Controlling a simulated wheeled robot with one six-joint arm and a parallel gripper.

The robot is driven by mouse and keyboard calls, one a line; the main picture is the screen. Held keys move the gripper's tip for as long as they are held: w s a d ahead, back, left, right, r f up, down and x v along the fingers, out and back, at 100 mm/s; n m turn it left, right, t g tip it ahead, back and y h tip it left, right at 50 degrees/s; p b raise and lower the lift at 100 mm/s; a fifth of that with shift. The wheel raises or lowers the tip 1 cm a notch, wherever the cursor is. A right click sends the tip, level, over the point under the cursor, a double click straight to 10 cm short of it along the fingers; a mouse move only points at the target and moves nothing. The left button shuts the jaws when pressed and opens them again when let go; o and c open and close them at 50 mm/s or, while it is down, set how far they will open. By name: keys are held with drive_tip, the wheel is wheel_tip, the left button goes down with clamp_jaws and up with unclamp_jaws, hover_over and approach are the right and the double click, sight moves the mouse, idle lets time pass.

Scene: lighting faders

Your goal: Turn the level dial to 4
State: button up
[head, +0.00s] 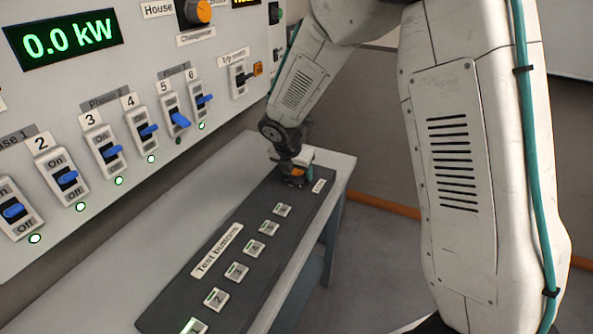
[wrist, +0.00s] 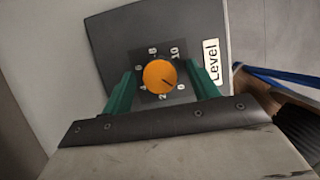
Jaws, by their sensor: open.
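The level dial is an orange round knob (wrist: 159,77) on a dark square scale plate, with numbers from 0 to 10 around it. Its dark pointer mark aims to the lower right, close to the 0. The 4 is at the lower left of the knob. My gripper (wrist: 160,72) is open, with one green finger on each side of the knob; whether they touch it I cannot tell. In the head view my gripper (head: 295,172) is over the far end of the dark panel (head: 240,216), and a bit of orange shows there.
A white "Level" label (wrist: 212,61) lies beside the dial. Several test buttons (head: 254,248) run along the same panel towards me. The wall panel with blue switches (head: 112,152) and an orange changeover knob (head: 199,11) stands left of my arm. The light bench (head: 175,236) around the panel is clear.

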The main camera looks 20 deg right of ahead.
drive_tip(key=c, duration=1)
drive_tip(key=m+g, duration=0.1)
drive_tip(key=m, duration=0.2)
drive_tip(key=m+g+h, duration=0.1)
drive_tip(key=m, duration=0.1)
drive_tip(key=shift+w+a+m, duration=0.1)
drive_tip(key=shift+w+m, duration=0.05)
drive_tip(key=shift+m, duration=0.25)
drive_tip(key=m+g, duration=0.1)
drive_tip(key=m, duration=0.1)
drive_tip(key=m+g, duration=0.1)
drive_tip(key=m, duration=0.2)
drive_tip(key=shift+w, duration=0.15)
drive_tip(key=m+g, duration=0.1)
drive_tip(key=m, duration=0.2)
drive_tip(key=m+g, duration=0.1)
drive_tip(key=m, duration=0.1)
drive_tip(key=shift+w+m+y, duration=0.15)
drive_tip(key=shift+m+y, duration=0.25)
drive_tip(key=m+g+y, duration=0.1)
drive_tip(key=m, duration=0.3)
drive_tip(key=shift+m, duration=0.3)
